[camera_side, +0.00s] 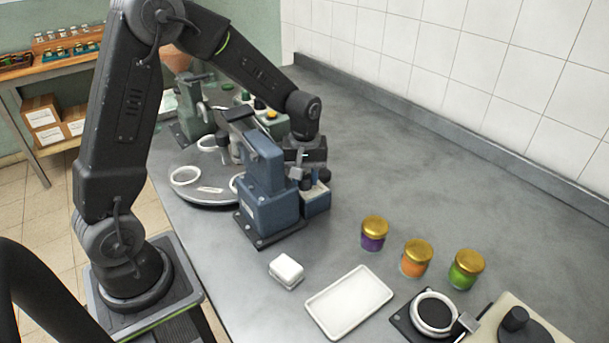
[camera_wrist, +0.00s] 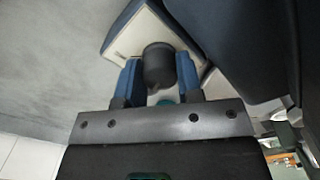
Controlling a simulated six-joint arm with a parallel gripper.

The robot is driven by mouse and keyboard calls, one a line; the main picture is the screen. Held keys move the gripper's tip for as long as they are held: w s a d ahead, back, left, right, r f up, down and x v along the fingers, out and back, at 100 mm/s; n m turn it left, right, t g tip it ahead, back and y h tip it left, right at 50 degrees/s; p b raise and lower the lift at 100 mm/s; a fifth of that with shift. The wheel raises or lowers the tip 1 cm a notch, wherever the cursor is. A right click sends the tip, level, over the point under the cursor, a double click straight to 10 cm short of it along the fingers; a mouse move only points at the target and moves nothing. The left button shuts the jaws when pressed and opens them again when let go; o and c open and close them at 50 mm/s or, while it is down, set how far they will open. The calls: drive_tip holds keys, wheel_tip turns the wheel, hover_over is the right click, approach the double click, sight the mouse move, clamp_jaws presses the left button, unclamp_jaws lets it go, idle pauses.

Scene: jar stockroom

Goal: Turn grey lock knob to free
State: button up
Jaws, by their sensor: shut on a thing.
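A dark grey knob (camera_wrist: 158,65) stands on a pale plate on the blue machine, seen in the wrist view. My gripper (camera_wrist: 159,76) has its two blue-padded fingers on either side of the knob and is shut on it. In the side view, my gripper (camera_side: 308,172) reaches down at the right side of the blue machine (camera_side: 268,187). The machine and the fingers hide most of the knob there. I cannot read the knob's setting.
A round plate with white rings (camera_side: 187,176) lies left of the machine. In front are a white block (camera_side: 286,271), a white tray (camera_side: 348,302) and three gold-lidded jars, purple (camera_side: 374,233), orange (camera_side: 416,258) and green (camera_side: 466,269). The back right counter is clear.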

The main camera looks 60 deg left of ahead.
sight(305, 175)
drive_tip(key=o, duration=0.9)
drive_tip(key=shift+r, duration=0.1)
wheel_tip(305, 175, up, 14)
drive_tip(key=shift+f, duration=0.15)
